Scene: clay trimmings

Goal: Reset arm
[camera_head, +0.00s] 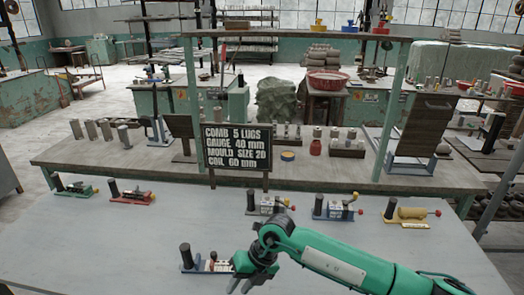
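My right gripper (241,286) is at the bottom centre, at the end of my green arm coming in from the right. Its two dark fingers point down and are spread a little, with nothing seen between them. Just left of it, on the near grey table (100,260), stands a small blue-based device (190,262) with a black cylinder; my gripper partly hides its right end. My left gripper is not in view.
Small devices with green (75,188), red (132,197), blue (337,210) and yellow (410,215) parts line the table's back. A black sign (237,147) stands behind them at a wooden shelf (100,158). The table's left front is clear.

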